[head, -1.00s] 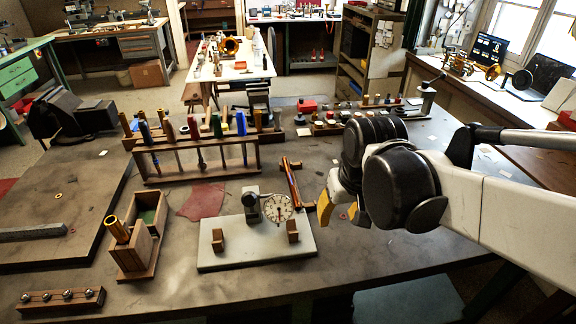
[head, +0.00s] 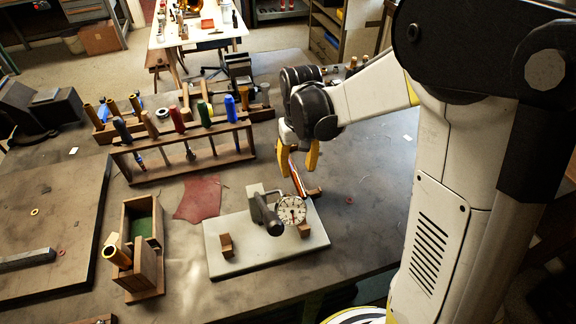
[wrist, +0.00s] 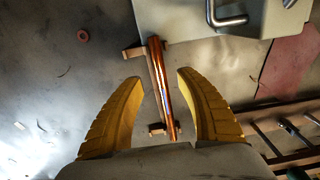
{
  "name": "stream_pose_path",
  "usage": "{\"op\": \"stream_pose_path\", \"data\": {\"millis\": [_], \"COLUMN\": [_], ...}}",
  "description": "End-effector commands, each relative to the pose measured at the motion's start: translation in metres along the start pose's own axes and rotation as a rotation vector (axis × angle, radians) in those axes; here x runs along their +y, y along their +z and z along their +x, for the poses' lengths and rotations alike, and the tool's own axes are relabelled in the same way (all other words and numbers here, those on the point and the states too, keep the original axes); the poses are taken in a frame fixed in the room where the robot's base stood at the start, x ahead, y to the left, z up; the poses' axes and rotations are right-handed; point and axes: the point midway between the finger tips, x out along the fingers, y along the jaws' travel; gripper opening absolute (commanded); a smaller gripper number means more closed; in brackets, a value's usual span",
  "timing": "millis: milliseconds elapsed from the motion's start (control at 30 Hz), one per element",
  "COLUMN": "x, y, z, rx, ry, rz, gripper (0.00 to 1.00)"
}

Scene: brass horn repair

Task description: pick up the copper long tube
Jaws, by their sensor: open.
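The copper long tube (wrist: 161,80) is a shiny orange-brown rod. In the wrist view it lies on a small wooden stand (wrist: 134,53) with end supports, running between my two yellow fingers. In the head view the tube (head: 297,181) shows behind the dial gauge, partly hidden by my gripper. My gripper (head: 299,166) is open and stands above the tube, pointing down. In the wrist view my gripper (wrist: 160,80) has one finger on each side of the tube, apart from it, with nothing held.
A pale plate (head: 235,262) with a dial gauge (head: 291,211) stands close in front of the tube. A wooden tool rack (head: 185,155) with several coloured handles is to the left. A wooden box (head: 142,225) holds a brass tube. Bare bench lies right of the tube.

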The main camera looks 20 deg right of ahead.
Motion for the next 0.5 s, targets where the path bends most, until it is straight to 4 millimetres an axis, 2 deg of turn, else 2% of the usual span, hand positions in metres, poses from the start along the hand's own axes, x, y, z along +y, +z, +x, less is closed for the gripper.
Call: {"op": "stream_pose_path", "data": {"millis": [233, 500], "x": [0.0, 0.001], "y": [-0.002, -0.005], "z": [0.019, 0.059], "rx": [0.001, 0.002], "ry": [0.0, -0.001], "rz": [0.0, -0.001], "gripper": [0.43, 0.43]}}
